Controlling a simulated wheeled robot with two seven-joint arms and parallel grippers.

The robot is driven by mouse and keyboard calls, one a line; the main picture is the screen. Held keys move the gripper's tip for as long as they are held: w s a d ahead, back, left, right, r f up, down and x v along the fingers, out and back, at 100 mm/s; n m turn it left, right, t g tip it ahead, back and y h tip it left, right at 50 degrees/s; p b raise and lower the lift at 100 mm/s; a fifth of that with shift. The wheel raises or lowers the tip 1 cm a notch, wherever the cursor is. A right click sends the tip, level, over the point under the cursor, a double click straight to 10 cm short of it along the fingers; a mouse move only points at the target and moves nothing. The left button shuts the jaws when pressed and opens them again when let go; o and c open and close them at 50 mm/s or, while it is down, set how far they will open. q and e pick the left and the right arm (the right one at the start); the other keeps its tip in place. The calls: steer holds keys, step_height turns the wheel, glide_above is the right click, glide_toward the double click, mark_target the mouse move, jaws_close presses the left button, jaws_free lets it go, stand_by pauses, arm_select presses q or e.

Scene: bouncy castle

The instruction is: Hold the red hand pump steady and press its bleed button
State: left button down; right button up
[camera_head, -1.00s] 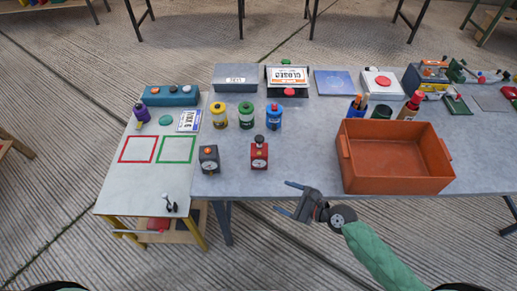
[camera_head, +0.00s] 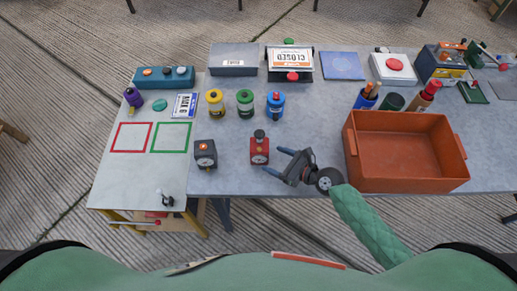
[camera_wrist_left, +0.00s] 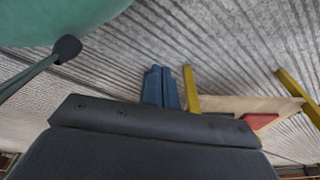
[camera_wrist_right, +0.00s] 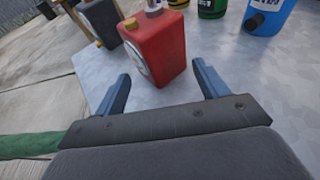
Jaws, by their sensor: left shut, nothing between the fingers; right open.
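The red hand pump (camera_head: 259,155) stands upright near the table's front edge, with a black knob on top and a white dial on its front. In the right wrist view the red pump (camera_wrist_right: 160,48) is ahead, between and beyond the fingers, its dial partly turned away. A small yellow part on its top edge (camera_wrist_right: 130,24) may be the bleed button; I cannot be sure. My right gripper (camera_head: 275,161) is open just right of the pump, fingers pointing towards it, apparently not touching. My left gripper (camera_wrist_left: 161,72) is shut and empty, low by the side table's yellow legs.
A dark grey device with an orange button (camera_head: 205,154) stands left of the pump. Yellow (camera_head: 215,104), green (camera_head: 245,104) and blue (camera_head: 275,106) canisters stand behind. An orange crate (camera_head: 405,185) is close on the right. The surface between the grey device and pump is clear.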

mark_target(263, 155)
steer(key=shift+x, duration=1.15)
steer(key=shift+w+a+r, duration=0.1)
steer(key=shift+a, duration=0.25)
steer(key=shift+p+x, duration=0.55)
steer(key=shift+x, duration=0.7)
arm_select(q)
steer(key=shift+s+a+f, duration=0.2)
steer(key=shift+s, duration=0.25)
steer(key=shift+s+a+f, duration=0.2)
steer(key=shift+s, duration=0.2)
arm_select(e)
steer(key=shift+w+a+f, duration=0.15)
steer(key=shift+a+f, duration=0.1)
arm_select(q)
steer(key=shift+d, duration=0.1)
